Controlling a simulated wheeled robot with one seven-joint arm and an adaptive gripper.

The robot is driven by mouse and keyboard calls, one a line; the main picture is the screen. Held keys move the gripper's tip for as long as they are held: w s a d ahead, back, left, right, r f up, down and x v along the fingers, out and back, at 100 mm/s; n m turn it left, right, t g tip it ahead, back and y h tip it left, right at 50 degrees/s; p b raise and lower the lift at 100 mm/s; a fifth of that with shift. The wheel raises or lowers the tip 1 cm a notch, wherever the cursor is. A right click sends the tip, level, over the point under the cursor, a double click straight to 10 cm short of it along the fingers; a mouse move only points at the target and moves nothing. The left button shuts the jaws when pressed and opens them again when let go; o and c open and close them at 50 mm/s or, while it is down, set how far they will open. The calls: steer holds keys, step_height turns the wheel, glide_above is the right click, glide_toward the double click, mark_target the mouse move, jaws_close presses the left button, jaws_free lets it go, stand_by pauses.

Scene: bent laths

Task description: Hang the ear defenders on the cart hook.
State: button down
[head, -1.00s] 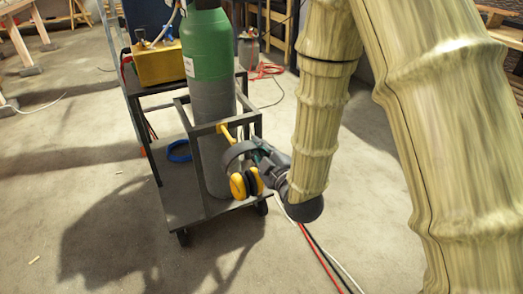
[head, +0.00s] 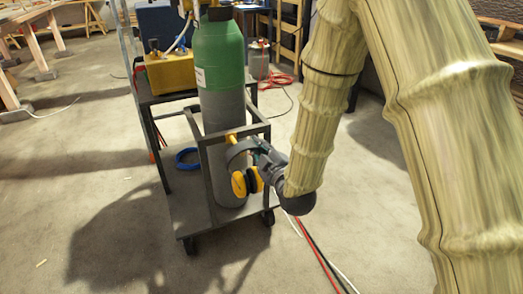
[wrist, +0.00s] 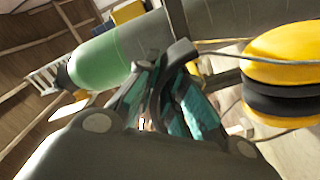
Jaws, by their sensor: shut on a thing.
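The ear defenders (head: 240,183) have yellow cups, black cushions and a dark grey headband. They hang beside the cart's front frame, before the grey lower part of the gas cylinder. My gripper (head: 262,152) is shut on the headband from the right. In the wrist view my teal-padded fingers (wrist: 172,82) close around the dark band, and the yellow and black cups (wrist: 285,75) show at the right. The yellow cart hook (head: 231,138) sticks out of the frame's top bar, just above the headband. I cannot tell whether band and hook touch.
Red and white cables (head: 322,258) lie on the floor at right. Floor to the left is mostly clear.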

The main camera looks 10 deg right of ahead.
steer(key=w+a+f+b, duration=0.2)
steer(key=w+f, duration=0.2)
steer(key=w, duration=0.3)
steer(key=shift+w+a+f+b, duration=0.2)
steer(key=shift+w+b, duration=0.1)
stand_by(1.2)
stand_by(0.3)
steer(key=c, duration=1.4)
jaws_free()
steer(key=shift+c, duration=0.2)
